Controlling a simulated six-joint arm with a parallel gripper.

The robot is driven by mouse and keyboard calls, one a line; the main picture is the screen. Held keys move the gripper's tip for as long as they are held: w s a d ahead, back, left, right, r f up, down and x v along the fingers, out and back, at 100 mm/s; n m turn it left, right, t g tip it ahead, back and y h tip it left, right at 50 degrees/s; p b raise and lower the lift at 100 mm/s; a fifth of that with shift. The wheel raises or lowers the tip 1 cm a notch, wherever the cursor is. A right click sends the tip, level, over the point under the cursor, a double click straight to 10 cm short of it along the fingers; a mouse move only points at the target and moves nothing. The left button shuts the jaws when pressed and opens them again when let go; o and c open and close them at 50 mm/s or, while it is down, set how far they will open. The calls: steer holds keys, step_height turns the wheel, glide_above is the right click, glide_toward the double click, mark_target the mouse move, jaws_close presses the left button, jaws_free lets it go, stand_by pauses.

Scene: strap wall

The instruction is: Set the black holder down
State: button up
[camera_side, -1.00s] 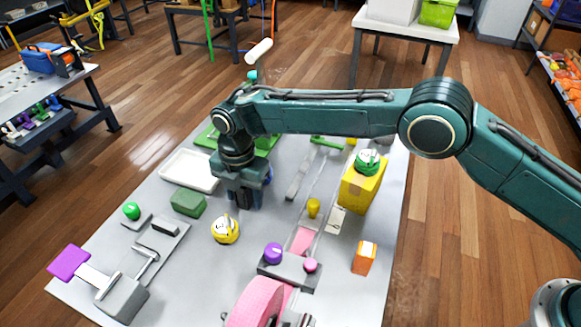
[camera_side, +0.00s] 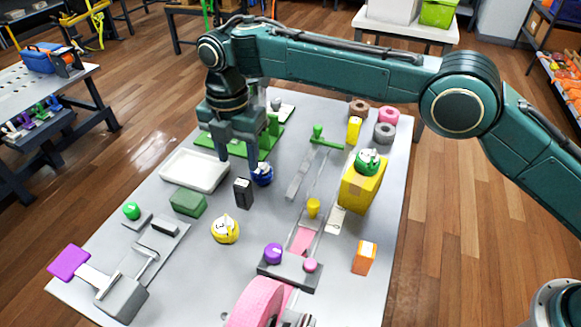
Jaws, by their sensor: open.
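The black holder (camera_side: 243,193) is a small dark upright block with a light mark on its top. It stands on the grey table, right of the green block and above the yellow ball in the picture. My gripper (camera_side: 237,165) is open and empty. Its fingers point down above and behind the holder, apart from it. The right finger is close to the dark blue ball, and I cannot tell whether they touch.
A white tray (camera_side: 195,170) lies left of my gripper. A green block (camera_side: 188,204), a yellow ball (camera_side: 225,229) and a dark blue ball (camera_side: 262,174) stand around the holder. A yellow box (camera_side: 361,187) stands to the right. Bare table lies between the holder and the grey rail.

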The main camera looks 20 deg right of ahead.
steer(key=shift+r, duration=0.35)
steer(key=shift+r, duration=0.1)
stand_by(0.3)
steer(key=shift+d+r, duration=0.2)
steer(key=s+d+r+m+t, duration=0.1)
steer(key=s+d+r+m, duration=0.25)
steer(key=d+r, duration=0.35)
steer(key=s+d+r+m+t, duration=0.1)
steer(key=s+d+r+m, duration=0.1)
steer(key=d+r+m, duration=0.45)
steer(key=s+d+r+m, duration=0.2)
steer(key=d+r, duration=0.3)
steer(key=d, duration=0.4)
steer(key=s+d+r+m+t, duration=0.1)
steer(key=s+d+m+t, duration=0.1)
steer(key=s+d+m, duration=0.8)
steer(key=s+d+f+m, duration=0.2)
steer(key=s+d+f, duration=0.1)
steer(key=s, duration=0.5)
steer(key=s+d+f+m+t, duration=0.1)
steer(key=s+d+f+m, duration=0.2)
steer(key=s, duration=0.5)
steer(key=shift+d+f+t, duration=0.15)
steer(key=shift+f+t, duration=0.15)
